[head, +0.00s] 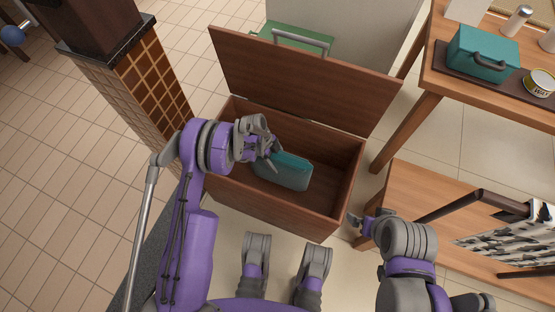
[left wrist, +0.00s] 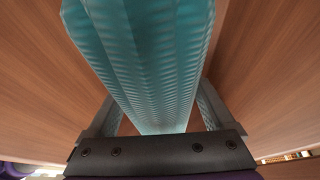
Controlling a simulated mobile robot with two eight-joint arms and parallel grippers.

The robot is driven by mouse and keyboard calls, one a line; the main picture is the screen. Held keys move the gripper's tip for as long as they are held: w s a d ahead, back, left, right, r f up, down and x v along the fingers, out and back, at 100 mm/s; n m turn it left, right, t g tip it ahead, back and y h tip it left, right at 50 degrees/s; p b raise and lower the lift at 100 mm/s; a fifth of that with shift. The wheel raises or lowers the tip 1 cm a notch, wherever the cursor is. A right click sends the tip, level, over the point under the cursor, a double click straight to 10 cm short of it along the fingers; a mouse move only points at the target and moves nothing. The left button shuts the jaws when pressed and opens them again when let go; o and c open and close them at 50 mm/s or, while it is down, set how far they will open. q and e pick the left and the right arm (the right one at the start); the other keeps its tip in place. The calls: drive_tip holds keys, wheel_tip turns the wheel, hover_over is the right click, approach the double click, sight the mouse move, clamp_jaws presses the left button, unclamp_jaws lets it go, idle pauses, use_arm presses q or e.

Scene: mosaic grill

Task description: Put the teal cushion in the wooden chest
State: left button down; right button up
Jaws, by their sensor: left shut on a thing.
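The teal cushion (head: 291,171) is inside the wooden chest (head: 275,217), tilted, between its walls. My left gripper (head: 272,153) reaches into the chest and is shut on the left end of the cushion. In the left wrist view the cushion (left wrist: 150,60) runs between the two fingers, with wooden walls on both sides. The chest's lid (head: 300,75) stands open at the back. My right gripper (head: 362,220) is beside the chest's right side, apart from the cushion; its fingers are too small to tell open or shut.
A tiled pillar (head: 135,95) stands close on the left. A wooden table (head: 430,80) at the upper right holds a teal box (head: 483,53) and a can (head: 539,83). A low wooden bench (head: 420,190) is right of the chest. A green thing (head: 312,42) is behind the lid.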

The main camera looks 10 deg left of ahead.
use_arm(q)
drive_tip(key=shift+f, duration=0.2)
unclamp_jaws()
drive_tip(key=shift+r, duration=0.1)
